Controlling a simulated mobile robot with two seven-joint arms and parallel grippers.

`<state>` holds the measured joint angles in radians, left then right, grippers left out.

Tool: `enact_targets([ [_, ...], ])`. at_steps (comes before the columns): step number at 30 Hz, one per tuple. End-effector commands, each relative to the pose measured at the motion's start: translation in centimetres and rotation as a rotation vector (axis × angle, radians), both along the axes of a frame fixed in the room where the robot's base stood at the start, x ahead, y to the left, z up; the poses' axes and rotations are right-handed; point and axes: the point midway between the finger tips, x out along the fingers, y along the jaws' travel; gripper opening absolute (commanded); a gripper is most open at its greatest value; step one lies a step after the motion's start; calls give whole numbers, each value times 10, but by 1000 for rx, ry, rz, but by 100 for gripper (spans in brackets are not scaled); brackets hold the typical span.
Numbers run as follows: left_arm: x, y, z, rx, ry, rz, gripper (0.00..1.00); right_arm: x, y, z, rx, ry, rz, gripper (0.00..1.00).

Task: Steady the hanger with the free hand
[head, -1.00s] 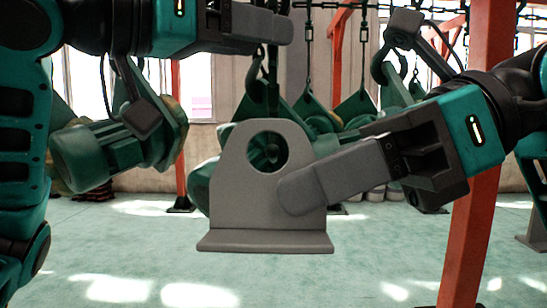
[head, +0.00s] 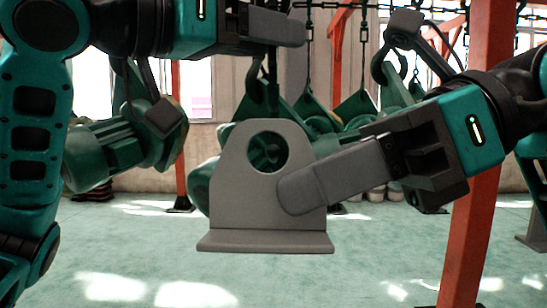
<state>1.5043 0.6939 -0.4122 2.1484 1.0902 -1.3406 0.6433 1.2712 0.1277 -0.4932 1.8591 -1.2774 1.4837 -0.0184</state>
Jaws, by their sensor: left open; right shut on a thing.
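A grey bracket (head: 230,190) with a round hole and a flat foot is upright in mid-air in the middle of the head view. My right gripper (head: 292,194) is shut on its right side. A dark green hanger (head: 258,98) with a hook shows behind and above the bracket, its lower part hidden by it. My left gripper (head: 292,30) is open, with its grey fingers just above the hanger's hook in the picture. The hook's top is hidden behind the fingers. I cannot tell whether they touch.
More green hooks and hangers (head: 357,105) hang on chains behind. A green motor-like part (head: 90,155) hangs at left, partly behind my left arm. An orange post (head: 472,235) stands at right. The pale green floor (head: 300,275) is clear in front.

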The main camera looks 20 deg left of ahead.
Motion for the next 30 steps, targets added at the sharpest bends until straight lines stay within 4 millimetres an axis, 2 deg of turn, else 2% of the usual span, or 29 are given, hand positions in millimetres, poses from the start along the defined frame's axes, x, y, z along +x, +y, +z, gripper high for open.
enact_targets([
  [23, 13, -9, 0, 1, -1, 0, 60, 0, 0, 1, 4, 0, 0, 0],
  [30, 13, -9, 0, 1, -1, 0, 38, 0, 0, 1, 4, 0, 0, 0],
])
